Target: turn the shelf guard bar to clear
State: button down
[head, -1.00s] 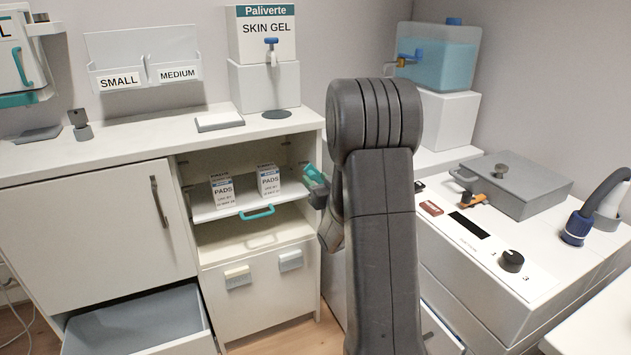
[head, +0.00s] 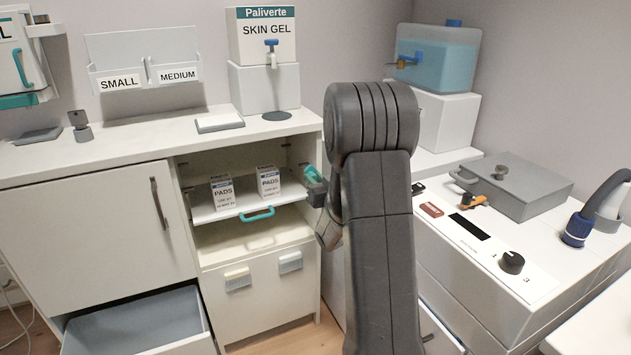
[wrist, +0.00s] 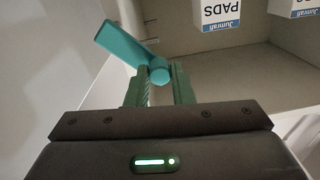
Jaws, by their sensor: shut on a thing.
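The teal guard bar (head: 312,176) is at the right side of the open shelf bay, by the cabinet's right edge. In the wrist view the bar (wrist: 122,42) slants from the upper left down to a rounded end between my fingertips. My gripper (wrist: 158,76) is shut on that rounded end. In the head view my gripper (head: 316,193) is partly hidden behind my arm. The pull-out shelf (head: 228,210) has a teal handle (head: 257,213) and bears two white PADS boxes (head: 222,192) (head: 268,182).
An open grey drawer (head: 140,320) juts out at the lower left. The cabinet's right side panel (wrist: 50,70) runs close beside my gripper in the wrist view. A console with a knob (head: 512,262) and a grey lidded box (head: 520,185) stands to the right.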

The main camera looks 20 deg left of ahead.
jog(key=shift+w+d+r+m+p, duration=0.2)
jog(key=shift+w+d+m, duration=0.3)
jog(key=shift+m, duration=0.85)
jog(key=shift+w+d+r+m+p, duration=0.3)
jog(key=shift+w+m, duration=0.2)
jog(key=shift+m, duration=0.8)
jog(key=shift+w+d+r+m+p, duration=0.15)
jog(key=shift+w+d+m, duration=0.35)
jog(key=shift+m, duration=0.85)
jog(key=c, duration=1.3)
grip_release()
jog(key=shift+d, duration=0.1)
jog(key=shift+o, duration=0.2)
jog(key=p+v, duration=0.1)
jog(key=v, duration=1.2)
jog(key=shift+s+d+f, duration=0.15)
jog(key=shift+s+d, duration=0.05)
jog(key=shift+s, duration=0.1)
